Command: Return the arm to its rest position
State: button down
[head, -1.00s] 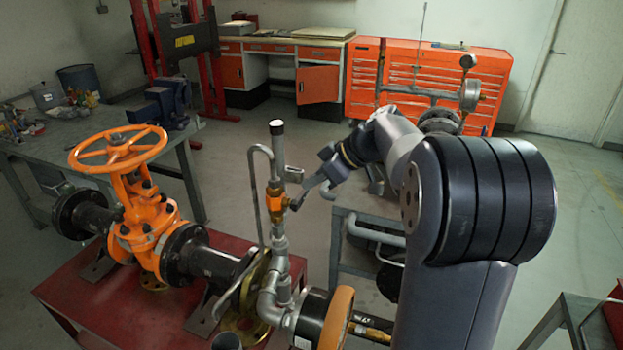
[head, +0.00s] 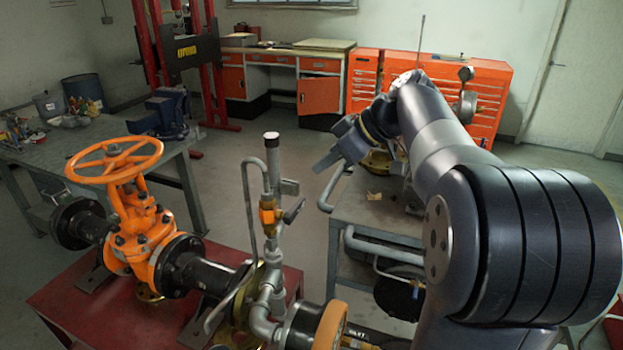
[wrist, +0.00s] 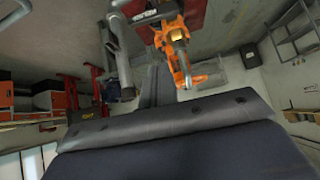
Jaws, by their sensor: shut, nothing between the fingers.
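My gripper (head: 328,162) is in the middle of the head view, at the end of my arm, to the right of the vertical grey pipe (head: 273,165) and apart from it. Its fingers are shut with nothing between them; they also show in the wrist view (wrist: 157,85). The orange gate valve (head: 138,240) with its handwheel (head: 115,160) stands at left on the red bench. In the wrist view the orange valve (wrist: 178,50) appears beyond the fingers. A small orange valve (head: 267,214) with a grey lever sits on the vertical pipe.
A grey cart (head: 375,215) stands below and behind my gripper. A grey workbench (head: 60,155) with a blue vise (head: 168,108) is at left. Orange tool cabinets (head: 362,85) line the back wall. Floor between the pipe and the cart is clear.

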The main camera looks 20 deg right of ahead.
jog(key=shift+v, duration=1.75)
jog(key=shift+f, duration=0.1)
